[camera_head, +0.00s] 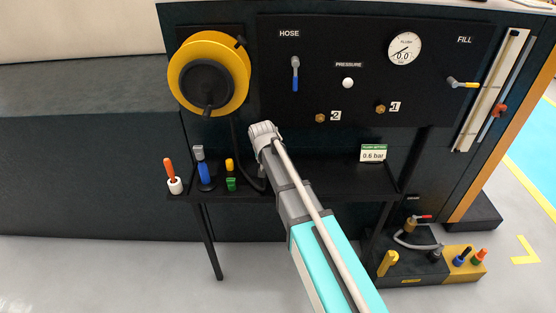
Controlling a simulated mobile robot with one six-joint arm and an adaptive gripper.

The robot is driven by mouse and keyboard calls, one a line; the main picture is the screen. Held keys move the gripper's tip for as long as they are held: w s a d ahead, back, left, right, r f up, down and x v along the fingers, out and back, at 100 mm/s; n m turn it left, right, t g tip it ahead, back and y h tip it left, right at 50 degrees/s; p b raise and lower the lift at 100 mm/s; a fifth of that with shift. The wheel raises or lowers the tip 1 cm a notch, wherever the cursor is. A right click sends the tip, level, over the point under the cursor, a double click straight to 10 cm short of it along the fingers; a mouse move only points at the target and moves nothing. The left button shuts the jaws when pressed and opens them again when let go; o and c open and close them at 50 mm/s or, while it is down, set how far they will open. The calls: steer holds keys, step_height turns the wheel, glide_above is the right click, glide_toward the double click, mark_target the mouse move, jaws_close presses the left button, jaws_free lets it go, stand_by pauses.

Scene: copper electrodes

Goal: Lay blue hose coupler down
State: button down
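A blue piece with a grey top (203,172) stands upright at the left end of the black shelf (325,178). It may be the blue hose coupler, but I cannot tell for sure. A black hose (236,145) hangs from the yellow reel (209,73) and loops down to the shelf, running behind my arm, so its end is hidden. My gripper (263,131) is above the shelf, right of the hose and in front of the panel. Its fingers do not show clearly, and I cannot see whether it holds anything.
An orange-handled tool in a white cup (175,186), a yellow piece (229,165) and a green piece (231,184) stand on the shelf. The panel carries a blue-tipped HOSE lever (295,82) and brass ports (320,118). The shelf's right half looks mostly clear.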

mark_target(264, 180)
steer(key=shift+a+f, duration=0.15)
steer(key=shift+a, duration=0.15)
steer(key=shift+f+b, duration=3)
steer(key=shift+b, duration=0.05)
steer(key=shift+f+b, duration=1.35)
steer(key=shift+c, duration=1)
jaws_free()
steer(key=shift+o, duration=1)
